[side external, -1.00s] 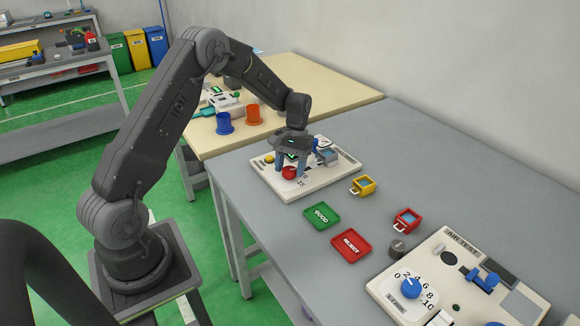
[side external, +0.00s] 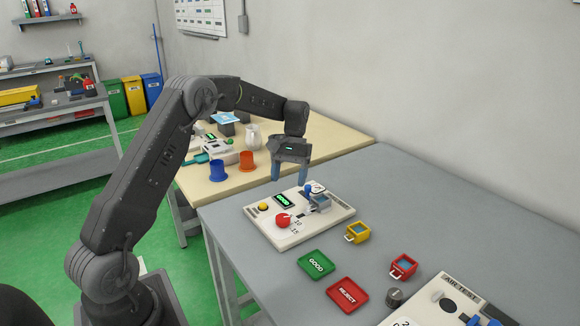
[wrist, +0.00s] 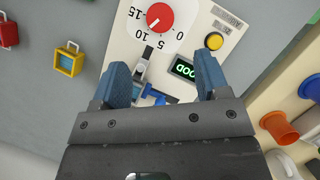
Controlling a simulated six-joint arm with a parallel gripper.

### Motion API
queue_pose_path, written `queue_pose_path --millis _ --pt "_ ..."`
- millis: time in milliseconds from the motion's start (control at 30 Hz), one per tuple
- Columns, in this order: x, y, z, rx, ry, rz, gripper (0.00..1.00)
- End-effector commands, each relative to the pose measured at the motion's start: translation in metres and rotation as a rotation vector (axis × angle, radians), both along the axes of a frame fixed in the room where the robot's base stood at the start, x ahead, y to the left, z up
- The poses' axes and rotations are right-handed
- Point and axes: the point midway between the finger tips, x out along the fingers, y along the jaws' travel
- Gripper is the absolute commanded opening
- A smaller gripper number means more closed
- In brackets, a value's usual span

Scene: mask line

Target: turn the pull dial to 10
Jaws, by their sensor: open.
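The red dial (side external: 283,220) sits on the white tester panel (side external: 262,232) on the grey bench. In the wrist view the dial (wrist: 160,17) shows a short white mark that points toward the 10 of its printed scale. My gripper (side external: 289,177) is open and empty, raised above the panel and apart from the dial. In the wrist view its two blue fingertips (wrist: 161,65) stand wide apart, with the dial beyond them. A small display (wrist: 185,69) on the panel is lit green and appears to read GOOD.
The panel also carries a yellow button (side external: 263,207) and a blue-and-grey fixture (side external: 317,200). A yellow part (side external: 358,233), a red part (side external: 403,266), a green tray (side external: 316,265) and a red tray (side external: 347,295) lie nearer. The air tester (side external: 430,311) is at lower right.

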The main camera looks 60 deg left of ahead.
Motion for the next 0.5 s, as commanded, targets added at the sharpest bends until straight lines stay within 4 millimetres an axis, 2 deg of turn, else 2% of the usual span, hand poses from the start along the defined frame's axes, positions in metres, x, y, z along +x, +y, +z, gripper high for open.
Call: queue_pose_path --millis 100,200,500 --pt "0.006 0.004 0.016 0.001 -0.001 0.0 0.69" --pt "0.008 0.006 0.024 0.0 0.0 0.0 0.69" --pt "0.009 0.007 0.028 -0.001 0.001 0.0 0.69"
